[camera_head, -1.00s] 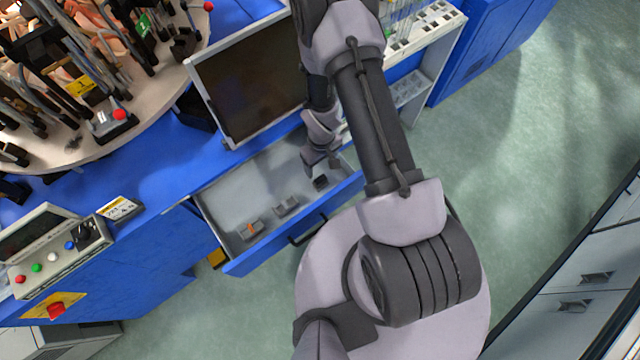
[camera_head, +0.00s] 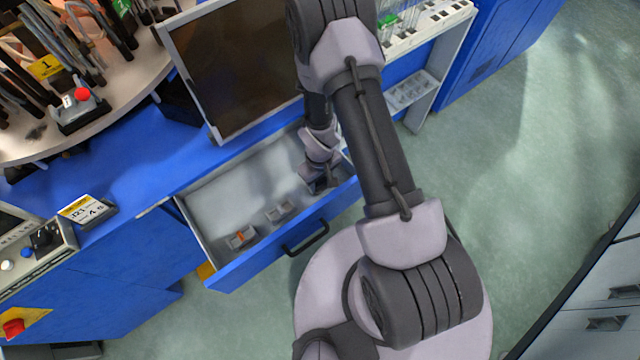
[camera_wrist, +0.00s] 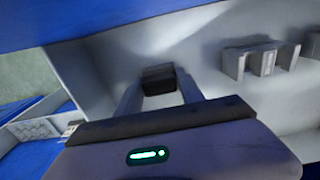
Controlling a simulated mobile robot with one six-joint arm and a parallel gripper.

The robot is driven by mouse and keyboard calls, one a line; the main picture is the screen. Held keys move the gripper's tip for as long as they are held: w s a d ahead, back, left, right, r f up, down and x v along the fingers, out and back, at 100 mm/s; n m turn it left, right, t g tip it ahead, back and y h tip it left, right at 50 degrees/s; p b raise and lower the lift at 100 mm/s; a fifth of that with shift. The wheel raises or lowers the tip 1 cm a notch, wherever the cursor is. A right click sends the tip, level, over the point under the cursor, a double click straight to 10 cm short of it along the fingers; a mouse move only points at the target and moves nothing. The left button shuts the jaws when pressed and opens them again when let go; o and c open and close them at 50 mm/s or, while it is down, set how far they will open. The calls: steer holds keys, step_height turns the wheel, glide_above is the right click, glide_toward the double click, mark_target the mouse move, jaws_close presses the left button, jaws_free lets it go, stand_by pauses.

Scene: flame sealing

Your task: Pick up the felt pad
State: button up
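The felt pad (camera_wrist: 158,79) is a small dark block in the open drawer. In the wrist view it lies between the two fingertips of my gripper (camera_wrist: 160,84). The fingers are apart, one on each side of the pad, with little room beside it; contact cannot be made out. In the head view my gripper (camera_head: 321,182) reaches down into the right end of the drawer and mostly hides the pad.
The grey drawer (camera_head: 215,195) has a blue front (camera_head: 265,250) with a dark handle. A grey holder (camera_head: 279,212) and another with an orange piece (camera_head: 241,238) stand left of my gripper. A monitor (camera_head: 235,70) stands behind the drawer.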

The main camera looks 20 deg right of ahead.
steer(key=c, duration=0.8)
steer(key=shift+o, duration=0.2)
steer(key=shift+r, duration=0.1)
